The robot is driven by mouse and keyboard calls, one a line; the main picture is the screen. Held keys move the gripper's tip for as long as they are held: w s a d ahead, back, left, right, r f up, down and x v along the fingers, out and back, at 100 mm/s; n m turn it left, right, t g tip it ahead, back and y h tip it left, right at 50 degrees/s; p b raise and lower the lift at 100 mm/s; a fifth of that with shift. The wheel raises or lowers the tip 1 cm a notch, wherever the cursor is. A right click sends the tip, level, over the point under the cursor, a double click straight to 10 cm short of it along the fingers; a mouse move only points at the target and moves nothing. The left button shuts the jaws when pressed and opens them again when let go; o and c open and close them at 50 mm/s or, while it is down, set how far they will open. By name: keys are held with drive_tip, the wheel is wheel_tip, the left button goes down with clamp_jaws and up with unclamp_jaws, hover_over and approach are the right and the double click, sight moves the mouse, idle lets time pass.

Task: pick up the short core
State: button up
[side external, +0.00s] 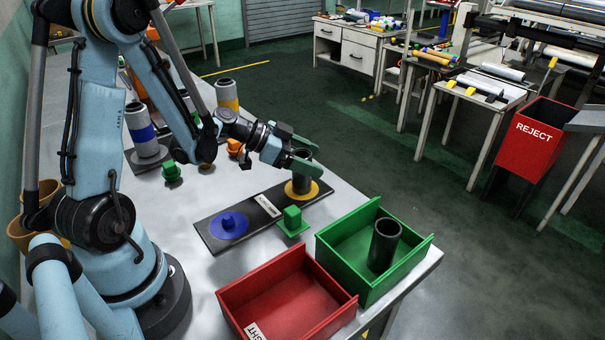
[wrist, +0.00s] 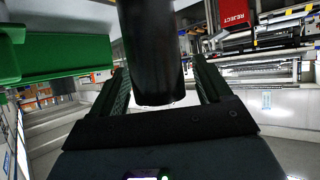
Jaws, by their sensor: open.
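A short black core (side external: 299,186) stands on a yellow disc (side external: 317,190) at the right end of the dark plate (side external: 265,214). My gripper (side external: 300,163) is at the top of this core, with its green fingers apart. In the wrist view, a black cylinder (wrist: 150,50) shows between the two open fingers of my gripper (wrist: 158,82), with a gap visible at the right finger. Contact on the left cannot be told. A taller-looking black core (side external: 384,246) stands inside the green bin (side external: 345,262).
A green block (side external: 292,221) stands in front of the plate. A red bin (side external: 285,296) is at the table's front edge beside the green bin. Rolls stand at the back left.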

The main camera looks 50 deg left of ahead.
drive_tip(key=c, duration=1)
drive_tip(key=shift+c, duration=0.2)
drive_tip(key=shift+r, duration=0.1)
drive_tip(key=shift+r, duration=0.85)
drive_tip(key=r, duration=0.1)
drive_tip(key=d+r, duration=0.1)
drive_tip(key=shift+s+r, duration=0.15)
drive_tip(key=shift+r, duration=0.2)
drive_tip(key=s+d+r, duration=0.4)
drive_tip(key=d+r, duration=0.2)
drive_tip(key=d, duration=0.4)
drive_tip(key=a+r+n+t+y, duration=0.2)
drive_tip(key=a+r+n+y, duration=0.2)
drive_tip(key=r+n+y, duration=0.1)
drive_tip(key=shift+w+a+r+n+y, duration=0.3)
drive_tip(key=shift+w+a+n+y, duration=0.15)
drive_tip(key=shift+n+y, duration=0.45)
